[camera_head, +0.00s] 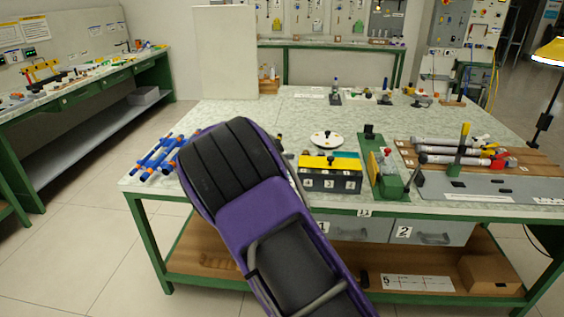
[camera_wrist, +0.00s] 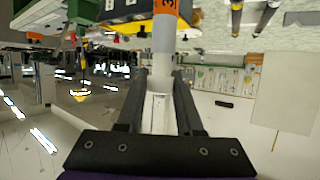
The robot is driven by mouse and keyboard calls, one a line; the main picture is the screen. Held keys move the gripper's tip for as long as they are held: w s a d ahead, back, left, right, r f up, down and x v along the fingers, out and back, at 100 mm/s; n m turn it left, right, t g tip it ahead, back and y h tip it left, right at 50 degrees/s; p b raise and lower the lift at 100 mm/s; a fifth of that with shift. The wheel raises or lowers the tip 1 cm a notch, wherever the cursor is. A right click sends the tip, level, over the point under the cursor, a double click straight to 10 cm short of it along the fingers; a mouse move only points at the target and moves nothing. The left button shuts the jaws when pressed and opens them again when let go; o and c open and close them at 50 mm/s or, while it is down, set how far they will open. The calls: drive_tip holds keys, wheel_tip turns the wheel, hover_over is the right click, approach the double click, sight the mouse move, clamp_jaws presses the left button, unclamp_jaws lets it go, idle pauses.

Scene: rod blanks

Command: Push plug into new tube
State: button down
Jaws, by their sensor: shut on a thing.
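In the wrist view my gripper (camera_wrist: 164,80) is shut on a pale grey tube (camera_wrist: 163,52). The tube has an orange band (camera_wrist: 166,6) with a dark marking at the top of the picture. In the head view my purple and black arm hides the gripper and the held tube. Several grey tubes (camera_head: 445,143) lie on a wooden board (camera_head: 540,168) at the right of the table, some with red or yellow ends. I cannot tell which small part is the plug.
A numbered black box with a yellow top (camera_head: 330,182) stands at the table's front, beside a green fixture (camera_head: 390,185). A white round dish (camera_head: 327,139) is behind the box.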

wheel_tip(320, 180, down, 2)
drive_tip(key=shift+f, duration=0.1)
drive_tip(key=shift+f+b, duration=0.15)
drive_tip(key=shift+b, duration=0.25)
drive_tip(key=c, duration=0.6)
unclamp_jaws()
drive_tip(key=shift+o, duration=0.2)
drive_tip(key=shift+r+p, duration=0.25)
drive_tip(key=shift+p, duration=0.15)
drive_tip(key=v, duration=1.2)
